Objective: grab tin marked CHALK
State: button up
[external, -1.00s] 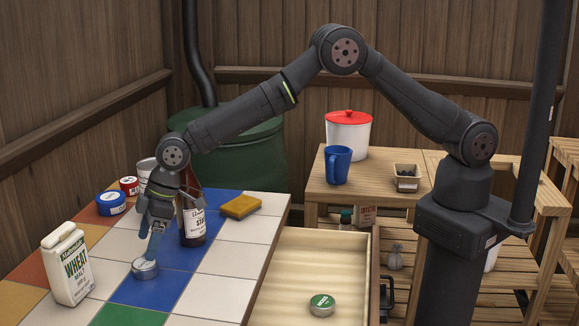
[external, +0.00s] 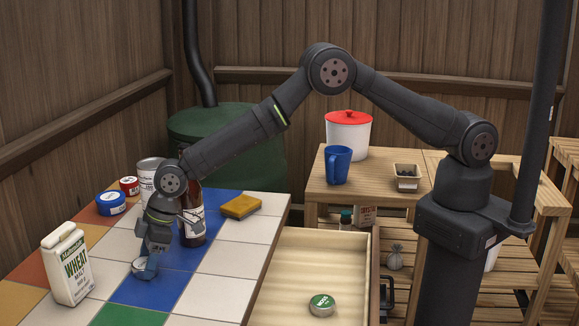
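A small, low silver tin with a pale lid (external: 140,266) is on the blue tiles of the table; its marking is too small to read. My gripper (external: 148,268) points down at this tin, its fingertips low and right against it, partly covering it. I cannot tell whether the fingers are closed on it. Other tins are in view: a blue one (external: 111,203) and a red one (external: 129,186) at the back left, and a green-lidded one (external: 321,304) in the open drawer. I cannot read CHALK on any of them.
A dark bottle (external: 194,228) stands just behind my gripper, with a pale can (external: 149,176) farther back. A wheat carton (external: 68,265) stands at left. A yellow sponge (external: 240,206) lies to the right. The white tiles between gripper and drawer (external: 290,270) are clear.

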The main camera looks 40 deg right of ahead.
jog(key=c, duration=0.4)
